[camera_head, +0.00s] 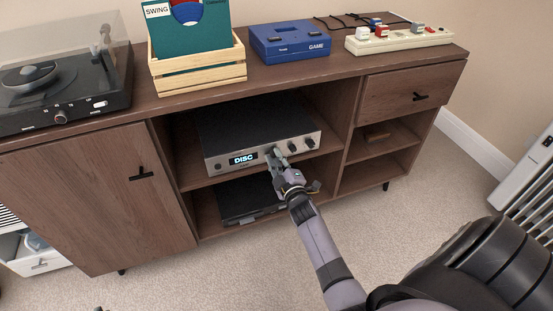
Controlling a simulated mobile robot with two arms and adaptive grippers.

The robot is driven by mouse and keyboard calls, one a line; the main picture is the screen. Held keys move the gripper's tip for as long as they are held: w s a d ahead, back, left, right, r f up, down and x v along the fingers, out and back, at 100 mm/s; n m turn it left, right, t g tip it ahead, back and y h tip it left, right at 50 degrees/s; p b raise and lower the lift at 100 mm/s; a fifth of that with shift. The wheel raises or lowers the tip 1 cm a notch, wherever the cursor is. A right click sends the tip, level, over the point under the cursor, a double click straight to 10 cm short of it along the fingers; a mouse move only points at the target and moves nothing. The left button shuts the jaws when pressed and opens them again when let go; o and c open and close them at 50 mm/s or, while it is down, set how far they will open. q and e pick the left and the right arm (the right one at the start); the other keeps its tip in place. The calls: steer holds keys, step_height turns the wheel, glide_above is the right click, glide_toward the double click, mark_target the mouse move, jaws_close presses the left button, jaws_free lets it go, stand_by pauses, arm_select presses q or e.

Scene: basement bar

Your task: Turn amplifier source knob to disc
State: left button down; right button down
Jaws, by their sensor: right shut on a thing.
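The amplifier (224,163) is a black box with a silver front panel, on the upper shelf of the open middle compartment of the wooden cabinet. Its lit display (243,159) reads "DISC". Two dark knobs (302,145) show on the right part of the panel. My right gripper (276,155) is at the panel, just right of the display, with its fingers shut on the source knob, which the fingers mostly hide.
The cabinet top (275,82) bears a turntable (62,92), a wooden record crate (200,79), a blue game box (290,42) and a cream console (398,39). A black device (238,196) sits on the shelf below. Carpet (220,268) in front is clear.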

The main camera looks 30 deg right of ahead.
steer(key=shift+f, duration=0.1)
steer(key=c, duration=1.5)
jaws_free()
steer(key=v, duration=1.2)
